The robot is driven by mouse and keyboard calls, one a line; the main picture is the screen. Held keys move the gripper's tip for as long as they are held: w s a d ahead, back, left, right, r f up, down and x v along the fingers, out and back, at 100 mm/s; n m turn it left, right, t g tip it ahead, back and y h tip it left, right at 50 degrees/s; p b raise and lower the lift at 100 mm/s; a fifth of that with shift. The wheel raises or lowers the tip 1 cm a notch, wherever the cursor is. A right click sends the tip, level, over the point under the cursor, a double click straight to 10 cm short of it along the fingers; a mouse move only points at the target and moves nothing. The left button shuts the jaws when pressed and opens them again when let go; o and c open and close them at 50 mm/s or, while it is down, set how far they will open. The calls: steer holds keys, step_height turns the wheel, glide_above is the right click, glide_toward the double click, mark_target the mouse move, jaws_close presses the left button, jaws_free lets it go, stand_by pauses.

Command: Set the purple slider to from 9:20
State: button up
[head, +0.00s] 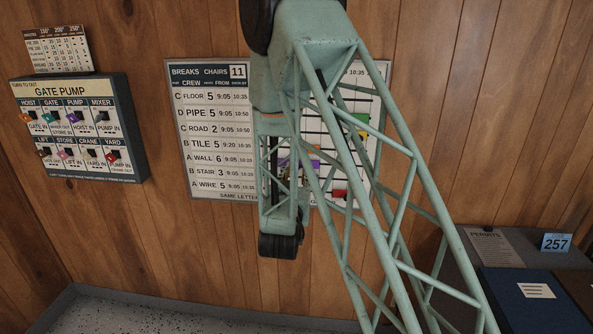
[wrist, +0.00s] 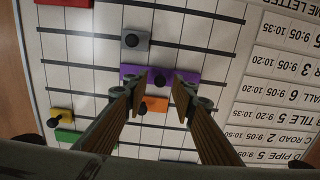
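The purple slider (wrist: 160,76) sits on a dark rail of the white board, near the middle of the wrist view. A bit of purple shows beside my arm in the head view (head: 314,163). My gripper (wrist: 161,80) is open, its two fingertips apart over the slider, one toward each end of it. I cannot tell whether they touch it. The fingers hide parts of the slider. The time list (head: 217,140) on the board gives 9:20 for the TILE crew in the FROM column and 9:05 for the other readable rows.
Nearby on other rails are a grey slider (wrist: 136,41), an orange slider (wrist: 154,104), a yellow slider (wrist: 60,116), a green slider (wrist: 69,137) and a red slider (wrist: 66,2). A gate pump switch panel (head: 135,128) hangs left. My arm covers much of the board in the head view.

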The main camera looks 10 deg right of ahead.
steer(key=v, duration=1.1)
steer(key=shift+r, duration=0.15)
stand_by(0.4)
steer(key=s+r+n+g+y, duration=0.1)
steer(key=s+r+g+y, duration=0.4)
steer(key=s, duration=0.6)
steer(key=s+r+n+g+y, duration=0.15)
steer(key=s+r+g, duration=0.25)
steer(key=s+r, duration=0.5)
steer(key=s+d+r+g, duration=0.1)
steer(key=s+d+g, duration=0.1)
steer(key=s, duration=1.2)
steer(key=s+d+r+n+g, duration=0.1)
steer(key=s+d, duration=0.3)
steer(key=s, duration=1.1)
steer(key=shift+s+g+h+p, duration=0.25)
steer(key=shift+g+h+p, duration=0.15)
steer(key=shift+g, duration=0.2)
steer(key=shift+r, duration=0.15)
stand_by(0.7)
